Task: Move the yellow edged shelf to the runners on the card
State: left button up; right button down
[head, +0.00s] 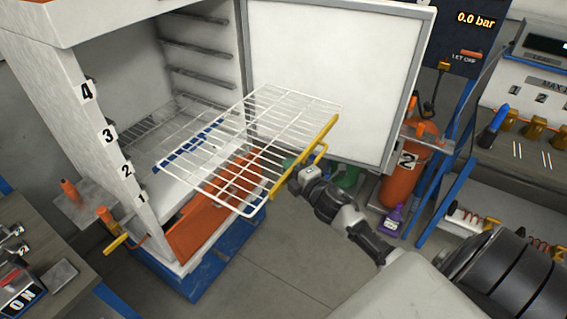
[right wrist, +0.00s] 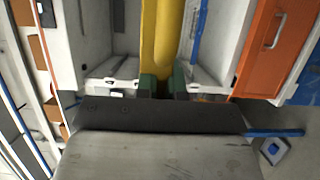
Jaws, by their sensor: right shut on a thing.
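The white wire shelf (head: 235,150) with a yellow front edge (head: 305,158) is in the air, in front of the open cabinet (head: 190,25). My right gripper (head: 293,172) is shut on its yellow edge, near the small yellow handle. In the right wrist view the yellow edge (right wrist: 160,45) runs between the green finger pads (right wrist: 163,87). Runners (head: 200,78) line the cabinet's inner wall, and its front post carries labels 4, 3, 2, 1 from top to bottom. My left gripper is out of view.
The white cabinet door (head: 335,75) stands open behind the shelf. A blue-edged wire shelf (head: 188,146) is low inside the cabinet, partly hidden. An orange front panel (head: 205,215) is below. The lower middle floor is clear.

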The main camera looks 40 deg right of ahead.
jog(key=s+d, duration=0.4)
jog(key=s, duration=0.6)
jog(key=s+d, duration=0.5)
jog(key=s, duration=0.5)
jog(key=s+d+p, duration=0.1)
jog(key=s+d, duration=0.3)
jog(key=s, duration=0.7)
jog(key=shift+d, duration=0.25)
dwell(1.2)
jog(key=shift+r, duration=0.1)
